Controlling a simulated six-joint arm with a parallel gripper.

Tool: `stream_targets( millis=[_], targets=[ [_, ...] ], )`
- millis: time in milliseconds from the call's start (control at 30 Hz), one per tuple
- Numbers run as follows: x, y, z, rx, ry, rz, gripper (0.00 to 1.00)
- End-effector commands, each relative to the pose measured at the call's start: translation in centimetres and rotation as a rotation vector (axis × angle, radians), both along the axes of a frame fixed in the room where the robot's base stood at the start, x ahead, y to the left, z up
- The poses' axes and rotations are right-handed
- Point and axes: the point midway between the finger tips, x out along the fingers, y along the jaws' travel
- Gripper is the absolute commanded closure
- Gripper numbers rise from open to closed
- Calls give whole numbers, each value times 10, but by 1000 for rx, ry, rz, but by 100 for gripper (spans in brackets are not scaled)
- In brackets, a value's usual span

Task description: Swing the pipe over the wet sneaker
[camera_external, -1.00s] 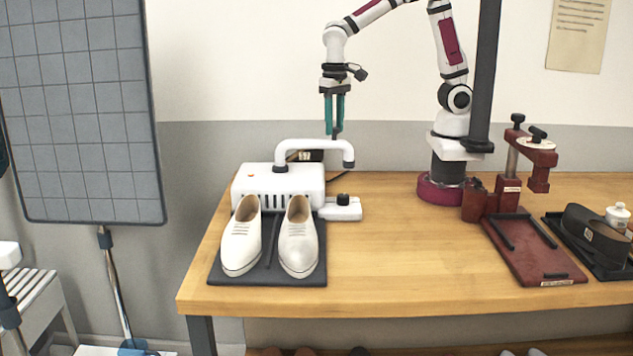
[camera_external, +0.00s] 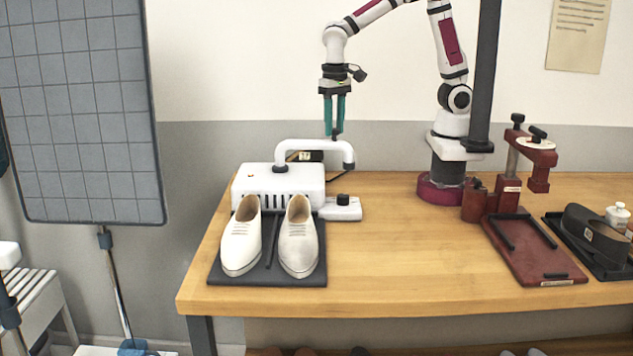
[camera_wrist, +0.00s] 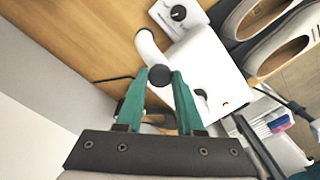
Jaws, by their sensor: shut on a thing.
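A white bent pipe (camera_external: 318,145) rises from the white blower box (camera_external: 250,186); its free end hangs at the right, near the small knob block, off to the right of both shoes. My gripper (camera_external: 337,131) points down with teal fingers shut on the pipe's dark upright knob; the wrist view shows this round black knob (camera_wrist: 159,75) between the fingertips (camera_wrist: 163,76). Two cream sneakers stand side by side before the box: a left one (camera_external: 240,242) and a right one (camera_external: 298,245), which looks greyer and blotchy. Both also show in part in the wrist view.
The sneakers stand on a dark mat (camera_external: 269,275). The small block with a black knob (camera_external: 342,205) sits right of the box. A red press (camera_external: 530,250) and a black tray stand farther right. The wooden table (camera_external: 400,255) is clear in the middle.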

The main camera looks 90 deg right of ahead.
Motion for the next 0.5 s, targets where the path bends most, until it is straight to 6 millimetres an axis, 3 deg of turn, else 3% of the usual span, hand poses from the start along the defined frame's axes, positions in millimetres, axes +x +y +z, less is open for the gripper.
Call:
stream_targets(
  millis=[500],
  targets=[
    [18, 62, 0, 1, 0, -434, 100]
  ],
)
